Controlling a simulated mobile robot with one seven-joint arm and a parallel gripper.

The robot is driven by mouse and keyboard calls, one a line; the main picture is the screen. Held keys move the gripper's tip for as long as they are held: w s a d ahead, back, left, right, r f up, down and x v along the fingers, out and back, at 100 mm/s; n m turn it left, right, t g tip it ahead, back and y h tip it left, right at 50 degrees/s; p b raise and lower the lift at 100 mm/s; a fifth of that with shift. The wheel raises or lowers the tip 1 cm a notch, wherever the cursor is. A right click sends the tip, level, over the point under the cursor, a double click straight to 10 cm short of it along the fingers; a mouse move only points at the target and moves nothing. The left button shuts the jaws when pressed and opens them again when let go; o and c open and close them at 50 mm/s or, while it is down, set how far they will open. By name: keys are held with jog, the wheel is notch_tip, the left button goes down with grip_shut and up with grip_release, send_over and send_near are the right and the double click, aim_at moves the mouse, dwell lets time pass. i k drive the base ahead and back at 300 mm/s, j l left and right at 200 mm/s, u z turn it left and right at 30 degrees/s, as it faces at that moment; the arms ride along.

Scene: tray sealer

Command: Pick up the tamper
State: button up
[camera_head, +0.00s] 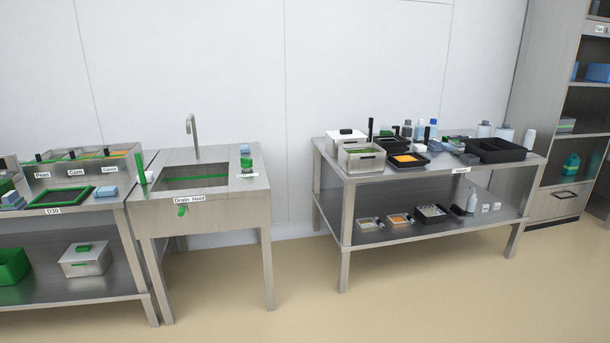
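I cannot pick out the tamper for certain at this distance. Several dark upright handles stand among the items on the right steel table (345,183). One black upright handle (370,130) rises behind a steel container (362,159). Another dark upright piece (426,134) stands farther right, near the bottles. A green upright piece (141,170) is at the left edge of the sink, and a small green and blue item (246,158) sits at its back right. My gripper is not in view.
A sink unit (225,211) labelled Drain Hold stands left of centre. At far left is a counter (98,214) with bins labelled Peas and Corn. A shelf cabinet (556,198) stands at far right. The beige floor in front is clear.

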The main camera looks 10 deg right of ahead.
aim_at(436, 146)
jog(key=i+z, duration=0.35)
jog(key=i, duration=0.2)
jog(key=i+j+z, duration=0.1)
jog(key=i+z, duration=0.25)
jog(key=i, duration=0.2)
jog(key=i+l+z, duration=0.1)
jog(key=i+l, duration=0.15)
jog(key=i, duration=0.3)
jog(key=i+l+z, duration=0.15)
jog(key=i, duration=0.35)
jog(key=i+l+u, duration=0.1)
jog(key=i+l, duration=0.5)
jog(key=l, duration=0.15)
